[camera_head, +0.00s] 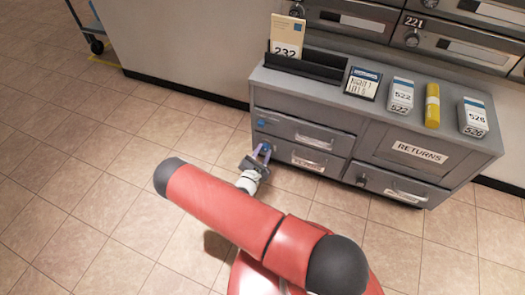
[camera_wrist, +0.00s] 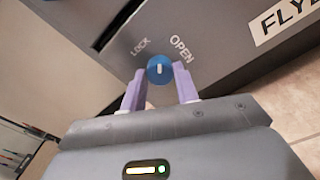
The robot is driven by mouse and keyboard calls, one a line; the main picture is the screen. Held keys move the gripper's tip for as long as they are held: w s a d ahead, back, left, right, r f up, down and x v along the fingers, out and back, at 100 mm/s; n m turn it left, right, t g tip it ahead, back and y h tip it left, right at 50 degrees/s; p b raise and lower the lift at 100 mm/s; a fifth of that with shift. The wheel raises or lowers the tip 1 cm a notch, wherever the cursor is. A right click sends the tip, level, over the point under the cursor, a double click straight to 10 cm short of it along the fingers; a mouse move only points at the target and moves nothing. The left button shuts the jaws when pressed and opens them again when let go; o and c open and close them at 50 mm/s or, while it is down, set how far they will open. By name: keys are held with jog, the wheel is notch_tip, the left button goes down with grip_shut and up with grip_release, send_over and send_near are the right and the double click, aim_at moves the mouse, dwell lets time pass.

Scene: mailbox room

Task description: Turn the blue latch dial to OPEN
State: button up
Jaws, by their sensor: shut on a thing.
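The blue latch dial (camera_wrist: 159,70) is on the grey front of a lower drawer. Its white pointer mark stands about upright in the wrist view, between the printed LOCK (camera_wrist: 141,46) on the left and OPEN (camera_wrist: 181,48) on the right. My gripper (camera_wrist: 160,84) is shut on the dial, with one purple finger on each side of it. In the head view my gripper (camera_head: 262,153) is at the left end of the lower left drawer (camera_head: 296,154), and the fingers partly hide the dial there.
The grey cabinet (camera_head: 365,133) has an upper left drawer (camera_head: 305,134) with another blue dial (camera_head: 261,122), a RETURNS door (camera_head: 420,152) and a lower right drawer (camera_head: 398,184). Boxes and a card holder stand on top. The floor to the left is clear; a blue cart (camera_head: 94,32) is farther back.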

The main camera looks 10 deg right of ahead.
jog(key=m+p, duration=0.2)
jog(key=m, duration=0.3)
jog(key=shift+r+m, duration=0.1)
jog(key=shift+m, duration=0.2)
jog(key=shift+m+p, duration=0.75)
jog(key=shift+m, duration=1.45)
jog(key=o, duration=1)
jog(key=shift+c, duration=0.2)
jog(key=v, duration=0.8)
